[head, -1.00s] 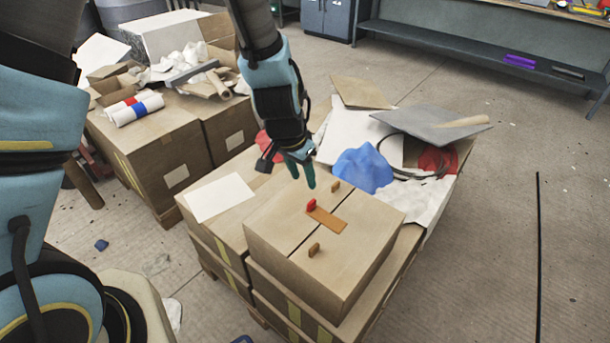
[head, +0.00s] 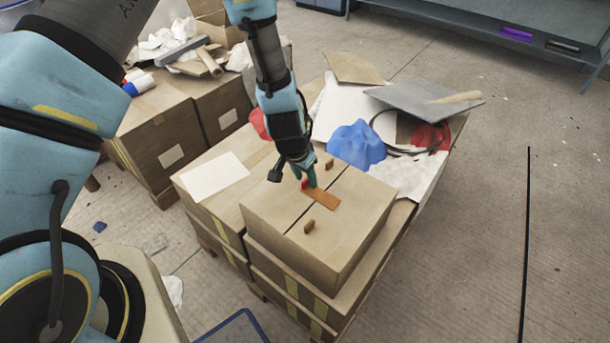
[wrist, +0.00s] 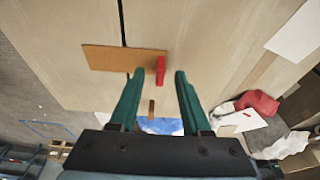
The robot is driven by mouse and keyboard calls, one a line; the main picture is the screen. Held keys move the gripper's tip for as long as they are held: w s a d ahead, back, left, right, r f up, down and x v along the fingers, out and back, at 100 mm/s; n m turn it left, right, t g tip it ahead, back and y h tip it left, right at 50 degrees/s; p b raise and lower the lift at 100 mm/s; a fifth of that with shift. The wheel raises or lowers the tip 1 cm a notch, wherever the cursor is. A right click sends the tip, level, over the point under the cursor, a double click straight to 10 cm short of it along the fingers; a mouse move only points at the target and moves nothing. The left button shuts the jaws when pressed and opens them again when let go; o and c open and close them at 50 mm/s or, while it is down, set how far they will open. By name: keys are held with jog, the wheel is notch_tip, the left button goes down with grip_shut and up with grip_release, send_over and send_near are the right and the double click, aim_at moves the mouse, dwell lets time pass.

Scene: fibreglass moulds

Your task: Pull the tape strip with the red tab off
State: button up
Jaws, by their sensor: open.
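The brown tape strip (head: 322,198) lies flat across the dark seam on top of a cardboard box (head: 365,205). A red tab (head: 305,184) stands up at one end of it, partly behind my fingers in the head view. In the wrist view the strip (wrist: 110,58) runs to the left of the upright red tab (wrist: 161,70). My gripper (wrist: 153,75) is open, its two green fingers apart and pointing at the box top. The tab stands near the fingertips, between their lines and nearer the right one. I cannot tell whether they touch it. My gripper (head: 307,183) also shows in the head view.
Two brown tabs stand on the box top, one in front (head: 309,226) and one behind (head: 329,164). A blue cloth (head: 357,145), a grey board (head: 425,100) and white sheeting lie behind the box. A white sheet (head: 215,176) lies to its left.

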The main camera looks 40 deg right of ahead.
grip_shut()
dwell(0.4)
